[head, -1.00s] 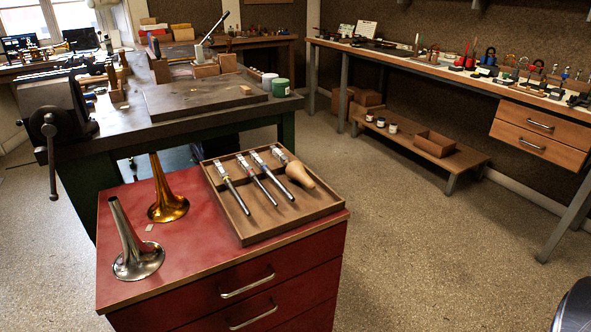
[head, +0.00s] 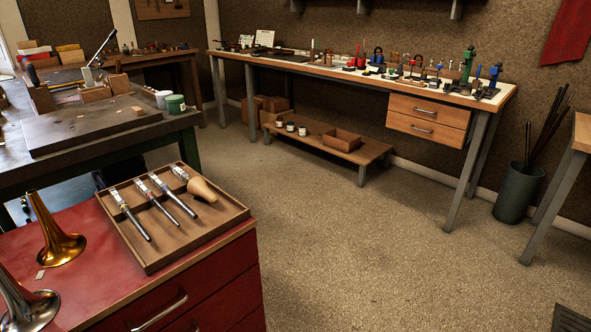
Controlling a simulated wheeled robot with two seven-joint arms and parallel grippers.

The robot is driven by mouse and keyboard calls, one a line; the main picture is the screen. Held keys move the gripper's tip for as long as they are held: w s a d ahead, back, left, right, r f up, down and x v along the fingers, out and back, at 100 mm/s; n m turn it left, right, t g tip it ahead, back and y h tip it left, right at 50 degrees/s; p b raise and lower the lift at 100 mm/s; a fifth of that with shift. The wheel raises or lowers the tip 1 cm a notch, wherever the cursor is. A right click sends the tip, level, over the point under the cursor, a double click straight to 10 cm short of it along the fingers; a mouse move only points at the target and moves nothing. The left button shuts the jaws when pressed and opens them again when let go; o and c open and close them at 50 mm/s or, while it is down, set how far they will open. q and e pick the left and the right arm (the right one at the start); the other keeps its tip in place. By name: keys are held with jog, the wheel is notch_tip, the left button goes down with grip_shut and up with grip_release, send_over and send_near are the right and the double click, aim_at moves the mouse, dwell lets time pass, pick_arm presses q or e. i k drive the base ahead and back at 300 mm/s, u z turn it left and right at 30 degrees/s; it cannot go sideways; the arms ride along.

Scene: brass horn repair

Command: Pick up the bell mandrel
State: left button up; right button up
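A silver, flared cone (head: 32,306), which looks like the bell mandrel, stands upright on the red drawer cabinet (head: 95,218) at the lower left of the head view. The left picture edge cuts off part of it. A brass bell flare (head: 62,248) stands upright just behind it, apart from it. Neither gripper is in view.
A wooden tray (head: 150,262) on the cabinet holds several metal tools and a wooden-handled piece (head: 202,190). A dark workbench (head: 60,165) stands behind. A long bench (head: 350,72) runs along the back wall above a low shelf (head: 372,155). The floor (head: 370,250) at centre is clear.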

aim_at(197, 187)
jog(key=z, duration=0.45)
jog(key=i, duration=3.45)
jog(key=u, duration=2.25)
